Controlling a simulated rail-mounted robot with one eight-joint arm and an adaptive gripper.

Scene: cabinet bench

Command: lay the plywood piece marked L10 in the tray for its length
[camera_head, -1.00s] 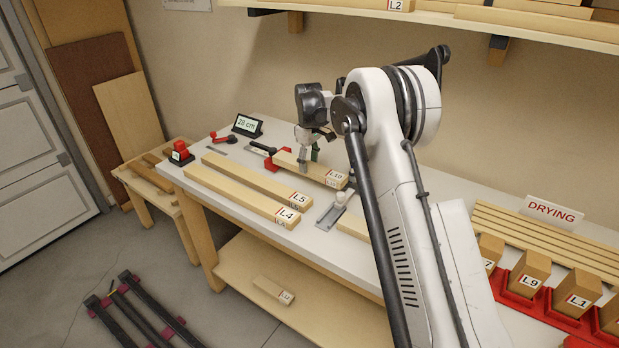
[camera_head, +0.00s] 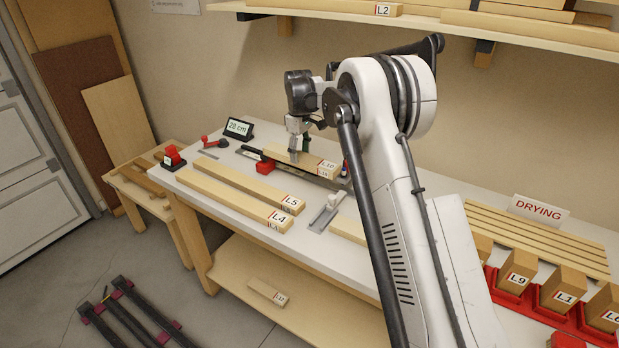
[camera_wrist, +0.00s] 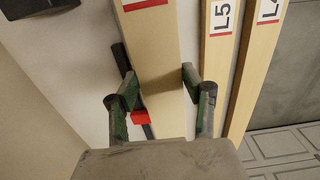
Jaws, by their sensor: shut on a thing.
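The plywood piece marked L10 (camera_head: 316,164) is a long pale block with its label at the right end. My gripper (camera_head: 295,156) is shut on it near its middle and holds it above the dark measuring rail with the red block (camera_head: 265,167). In the wrist view the two fingers (camera_wrist: 155,88) stand on either side of the piece (camera_wrist: 152,45). A display (camera_head: 238,127) behind reads 28 cm. I cannot make out a tray marked for a length.
Pieces L5 (camera_head: 240,183) and L4 (camera_head: 228,199) lie on the bench in front. A grey metal tool (camera_head: 325,214) lies to the right. Red holders (camera_head: 513,298) with upright blocks stand at right beside the DRYING sign (camera_head: 537,208). Piece L2 (camera_head: 383,10) is on the wall shelf above.

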